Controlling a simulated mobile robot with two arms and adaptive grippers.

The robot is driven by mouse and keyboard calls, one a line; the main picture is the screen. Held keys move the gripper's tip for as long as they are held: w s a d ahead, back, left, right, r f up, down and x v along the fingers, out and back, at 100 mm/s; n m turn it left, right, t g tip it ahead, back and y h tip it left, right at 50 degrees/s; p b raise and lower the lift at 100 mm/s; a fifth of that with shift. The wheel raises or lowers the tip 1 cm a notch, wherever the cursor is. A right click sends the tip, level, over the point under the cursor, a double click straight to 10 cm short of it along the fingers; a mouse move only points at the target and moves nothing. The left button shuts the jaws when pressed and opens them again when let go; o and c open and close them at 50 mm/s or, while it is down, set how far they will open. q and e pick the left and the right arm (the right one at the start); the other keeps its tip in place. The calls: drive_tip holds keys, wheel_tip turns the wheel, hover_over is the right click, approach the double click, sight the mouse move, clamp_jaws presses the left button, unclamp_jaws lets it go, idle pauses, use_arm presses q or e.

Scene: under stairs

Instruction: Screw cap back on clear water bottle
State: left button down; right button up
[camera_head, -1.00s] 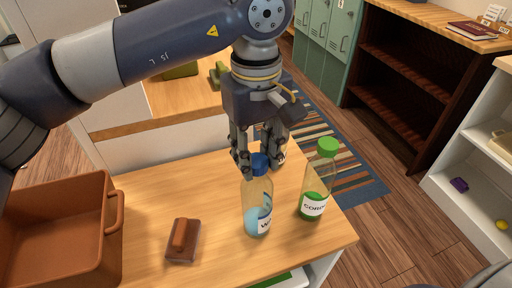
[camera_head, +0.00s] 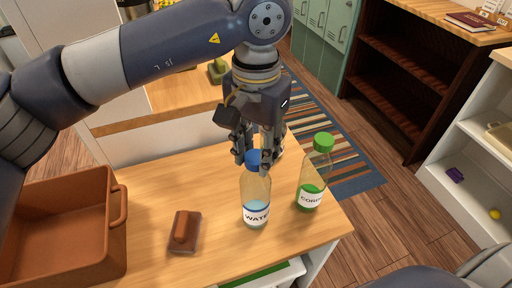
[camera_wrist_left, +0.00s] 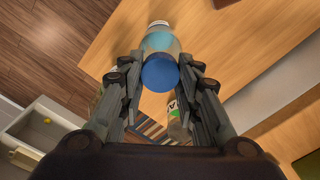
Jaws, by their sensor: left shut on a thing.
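The clear water bottle (camera_head: 256,196), with pale blue liquid and a "WATER" label, stands on the wooden table (camera_head: 205,225), below my left gripper. Its blue cap (camera_head: 252,160) sits at the top of the neck; whether the threads are engaged cannot be seen. My left gripper (camera_head: 255,165) points down from above, its fingers on either side of the cap and shut on it. The left wrist view shows the cap (camera_wrist_left: 160,73) between the fingertips, with the bottle (camera_wrist_left: 160,42) beyond it. My right gripper is not in view.
A green-capped cordial bottle (camera_head: 312,178) stands close to the right of the water bottle. A brown block with a handle (camera_head: 183,235) lies at left, beside a brown crate (camera_head: 75,235). The table edge is just right of the cordial bottle.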

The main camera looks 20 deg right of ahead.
use_arm(q)
drive_tip(key=c, duration=1.1)
unclamp_jaws()
drive_tip(key=shift+o, duration=0.2)
drive_tip(key=o, duration=0.4)
drive_tip(key=shift+o, duration=0.2)
drive_tip(key=shift+r, duration=0.1)
